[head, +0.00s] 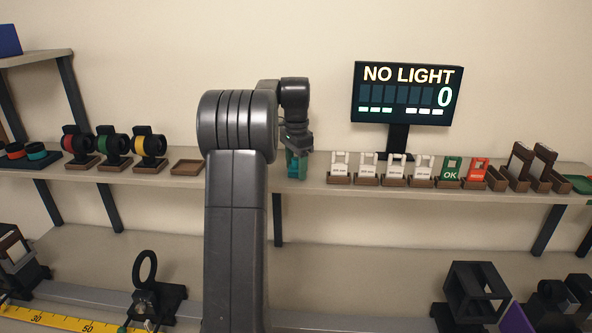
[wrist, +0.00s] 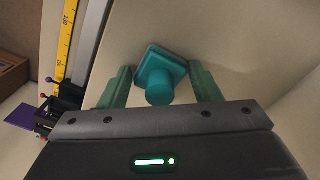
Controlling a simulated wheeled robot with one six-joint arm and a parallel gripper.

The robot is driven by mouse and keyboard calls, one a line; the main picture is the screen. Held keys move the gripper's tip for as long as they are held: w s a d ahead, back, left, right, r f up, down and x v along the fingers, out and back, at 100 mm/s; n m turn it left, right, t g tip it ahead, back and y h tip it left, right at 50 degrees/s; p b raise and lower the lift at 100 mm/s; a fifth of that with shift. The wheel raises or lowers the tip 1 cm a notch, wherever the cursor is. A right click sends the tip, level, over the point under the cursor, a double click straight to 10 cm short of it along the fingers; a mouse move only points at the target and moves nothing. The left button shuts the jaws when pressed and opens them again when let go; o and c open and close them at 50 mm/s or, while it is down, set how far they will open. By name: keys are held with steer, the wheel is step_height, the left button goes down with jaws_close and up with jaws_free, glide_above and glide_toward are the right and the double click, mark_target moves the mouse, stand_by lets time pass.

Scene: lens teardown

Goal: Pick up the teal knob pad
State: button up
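The teal knob pad (wrist: 160,74) shows in the wrist view as a square plate with a round knob pointing toward my gripper. My gripper (wrist: 163,84) is open, with one green finger on each side of the pad. Narrow gaps seem to show between the fingers and the pad, which sits turned at an angle between them. In the head view my gripper (head: 297,165) points down at the shelf, right of my arm. Its fingers are small there, and I cannot tell the pad apart from them.
The long shelf (head: 315,188) has free room around my gripper. An empty brown tray (head: 187,167) lies to the left, near several ring stands. Several white cards in holders (head: 340,168) stand to the right. A "NO LIGHT" screen (head: 407,93) stands behind them.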

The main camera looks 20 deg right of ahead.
mark_target(296, 158)
steer(key=c, duration=0.3)
step_height(296, 158, up, 10)
stand_by(0.6)
